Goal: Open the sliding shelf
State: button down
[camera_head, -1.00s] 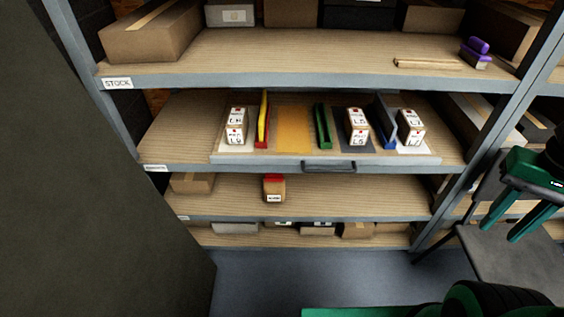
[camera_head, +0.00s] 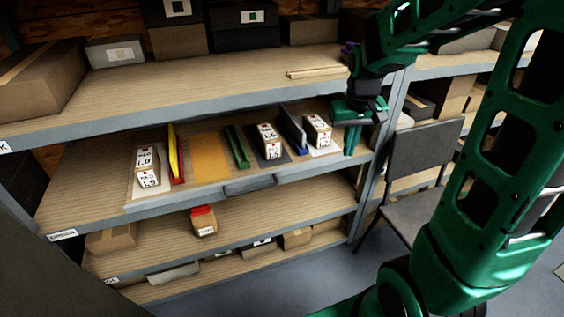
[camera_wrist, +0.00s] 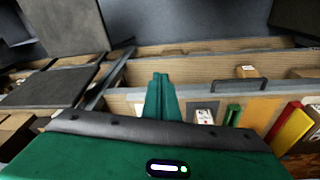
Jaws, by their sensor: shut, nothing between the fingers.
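The sliding shelf (camera_head: 134,205) is the middle level of the rack, a wooden board carrying labelled boxes and coloured dividers. Its dark bar handle (camera_head: 250,185) is on the front edge, and it also shows in the wrist view (camera_wrist: 238,86). The shelf looks pushed in, roughly flush with the rack front. My green gripper (camera_head: 349,153) points down near the shelf's right end, beside the rack post. It is right of the handle and apart from it. In the wrist view its fingers (camera_wrist: 161,80) are together with nothing between them.
A white-and-red labelled box (camera_head: 317,130) stands on the shelf just left of my gripper. The upper shelf (camera_head: 240,75) overhangs it. A grey chair (camera_head: 420,165) stands to the right. Floor in front of the rack (camera_head: 250,280) is clear.

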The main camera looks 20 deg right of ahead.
jog(key=w+a+f+n+t, duration=0.1)
jog(key=w+a+f, duration=0.2)
jog(key=w, duration=0.3)
jog(key=w+a+f+n, duration=0.1)
jog(key=w+a+f, duration=0.1)
jog(key=w, duration=0.4)
jog(key=n+y, duration=0.1)
send_near(282, 166)
jog(key=shift+t, duration=0.4)
jog(key=x, duration=0.6)
jog(key=shift+s+f, duration=0.1)
jog(key=shift+s, duration=0.25)
jog(key=shift+s, duration=0.1)
